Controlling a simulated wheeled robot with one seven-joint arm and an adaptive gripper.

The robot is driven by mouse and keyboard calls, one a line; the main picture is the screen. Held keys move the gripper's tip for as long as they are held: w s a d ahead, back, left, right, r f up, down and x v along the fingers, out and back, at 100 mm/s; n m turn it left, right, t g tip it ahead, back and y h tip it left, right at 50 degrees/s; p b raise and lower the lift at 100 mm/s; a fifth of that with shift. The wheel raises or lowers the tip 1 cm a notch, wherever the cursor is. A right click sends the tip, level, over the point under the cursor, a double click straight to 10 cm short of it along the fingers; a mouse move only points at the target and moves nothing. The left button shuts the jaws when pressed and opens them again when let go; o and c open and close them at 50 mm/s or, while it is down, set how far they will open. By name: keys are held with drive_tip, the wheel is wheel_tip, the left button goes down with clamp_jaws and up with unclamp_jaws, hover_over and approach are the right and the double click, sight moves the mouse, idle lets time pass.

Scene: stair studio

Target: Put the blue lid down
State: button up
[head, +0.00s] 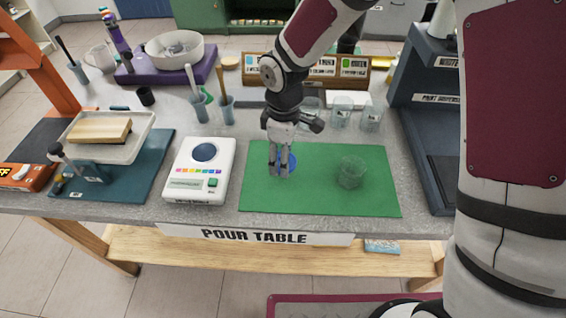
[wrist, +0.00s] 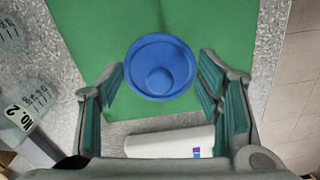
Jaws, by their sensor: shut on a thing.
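The blue lid (head: 291,163) is round with a raised round middle. It shows whole in the wrist view (wrist: 160,68), between the fingertips. My gripper (head: 282,170) points down over the left part of the green mat (head: 320,199) and is shut on the lid, with a finger at each side in the wrist view (wrist: 162,75). In the head view the fingers hide part of the lid. I cannot tell whether the lid touches the mat or is just above it. A clear glass jar (head: 352,172) stands on the mat to the right of my gripper.
A white scale (head: 199,186) stands left of the mat. Glass beakers (head: 371,117) and a labelled wooden rack (head: 340,71) are behind it. A dark stand (head: 421,120) is to the right. The mat's front strip is clear up to the table edge.

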drive_tip(key=shift+w+f, duration=0.1)
drive_tip(key=shift+f, duration=1.65)
drive_tip(key=shift+f, duration=0.2)
drive_tip(key=o, duration=0.8)
drive_tip(key=shift+r, duration=0.1)
wheel_tip(320, 180, up, 12)
drive_tip(key=shift+r, duration=0.1)
